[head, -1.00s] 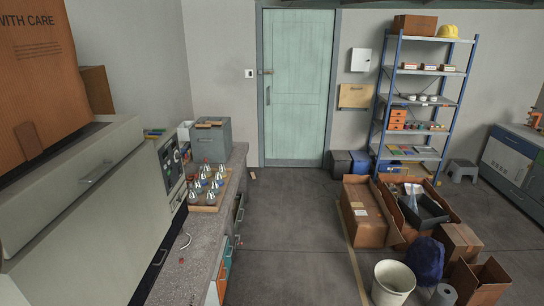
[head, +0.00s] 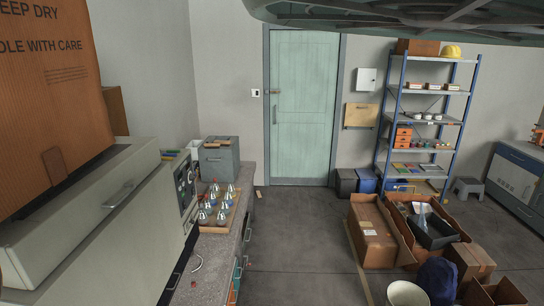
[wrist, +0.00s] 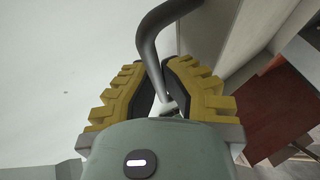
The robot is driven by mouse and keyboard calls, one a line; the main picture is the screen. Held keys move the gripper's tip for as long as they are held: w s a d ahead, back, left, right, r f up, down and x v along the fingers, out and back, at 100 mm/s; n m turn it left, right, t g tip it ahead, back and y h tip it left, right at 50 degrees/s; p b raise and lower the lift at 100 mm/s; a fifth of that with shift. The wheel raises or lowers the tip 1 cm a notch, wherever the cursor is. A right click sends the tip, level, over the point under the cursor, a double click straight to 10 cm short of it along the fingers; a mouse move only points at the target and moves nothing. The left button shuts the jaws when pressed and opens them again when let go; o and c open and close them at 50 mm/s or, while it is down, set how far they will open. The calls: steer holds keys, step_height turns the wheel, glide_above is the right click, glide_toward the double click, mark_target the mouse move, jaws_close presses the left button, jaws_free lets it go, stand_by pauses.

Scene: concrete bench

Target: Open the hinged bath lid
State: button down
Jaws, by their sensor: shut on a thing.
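In the wrist view, my gripper (wrist: 166,88) has yellow ridged fingers closed around a curved grey bar handle (wrist: 152,45). A pale, smooth surface (wrist: 60,75) fills the left of that view; I cannot tell whether it is the bath lid. In the head view, a large pale grey unit (head: 75,240) stands at the left, with a bar handle (head: 118,195) on its sloping face and a knobbed control panel (head: 186,184) at its right end. My gripper does not show in the head view, and I cannot match its handle to this one.
A big cardboard box (head: 50,100) rests on the unit. Beside it, a speckled counter (head: 210,262) carries a tray of flasks (head: 216,207) and a grey box (head: 218,158). Cartons (head: 372,235) and a shelf rack (head: 425,115) stand right. Some middle floor (head: 300,240) is clear.

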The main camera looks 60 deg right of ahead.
steer(key=shift+w+a+r, duration=0.1)
steer(key=shift+w+r, duration=0.05)
steer(key=shift+w, duration=0.05)
stand_by(0.4)
steer(key=c, duration=1)
jaws_free()
steer(key=shift+c, duration=0.2)
steer(key=shift+f, duration=0.25)
steer(key=shift+s+d+f, duration=0.1)
steer(key=shift+d, duration=0.3)
steer(key=r+v, duration=0.1)
steer(key=v, duration=0.6)
steer(key=shift+a, duration=0.2)
